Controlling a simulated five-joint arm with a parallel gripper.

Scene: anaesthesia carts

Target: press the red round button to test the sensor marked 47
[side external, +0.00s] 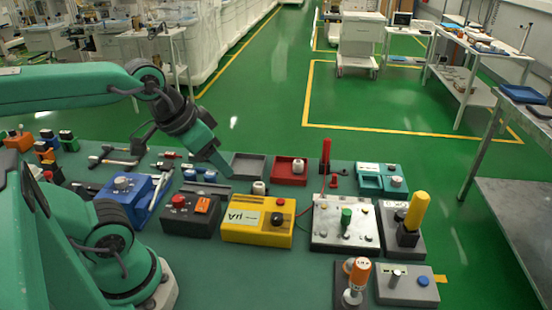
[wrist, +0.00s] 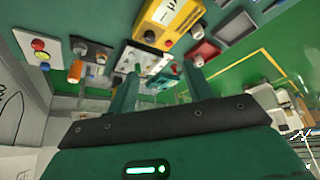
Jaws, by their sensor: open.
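A blue box (side external: 122,197) stands left of the dark box. A white panel (side external: 330,215) with a green knob and a grey box with a tall yellow handle (side external: 417,210) stand to the right. Shallow trays (side external: 288,168) lie behind. A grey box with a blue button (side external: 408,287) is front right.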

